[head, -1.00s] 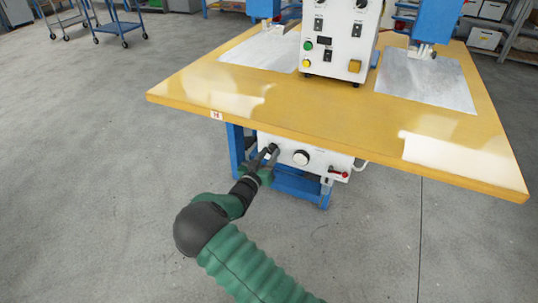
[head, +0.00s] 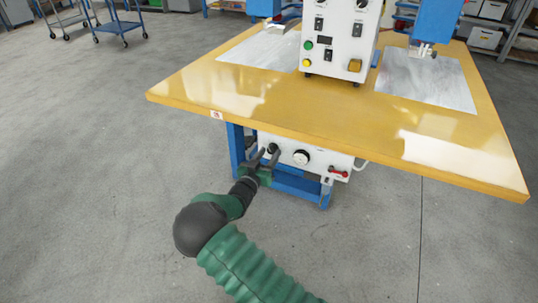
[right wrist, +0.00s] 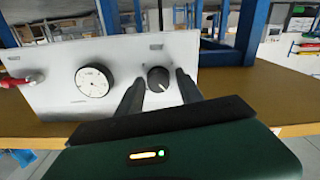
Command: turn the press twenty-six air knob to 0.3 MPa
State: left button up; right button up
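The black air knob (head: 273,148) is on the left of the white panel under the yellow table; it also shows in the right wrist view (right wrist: 158,78), with a pale pointer mark. The round white gauge (head: 301,158) is beside it and shows in the right wrist view (right wrist: 94,81); its reading is too small to tell. My right gripper (head: 269,155) is open at the knob. In the right wrist view its fingers (right wrist: 160,90) stand on either side of the knob, with visible gaps. My left gripper is not in view.
The yellow tabletop (head: 340,115) overhangs the panel. A red-handled valve (head: 338,171) is on the panel's right side. Blue legs (head: 236,148) stand beside and below the panel. A white control box (head: 338,40) is on the table.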

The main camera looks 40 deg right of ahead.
jog(key=shift+o, duration=0.6)
jog(key=shift+r, duration=0.1)
jog(key=shift+s+a, duration=0.1)
jog(key=shift+a, duration=0.15)
jog(key=p+v, duration=0.6)
jog(key=v, duration=1)
jog(key=shift+a, duration=0.2)
jog(key=shift+s, duration=0.1)
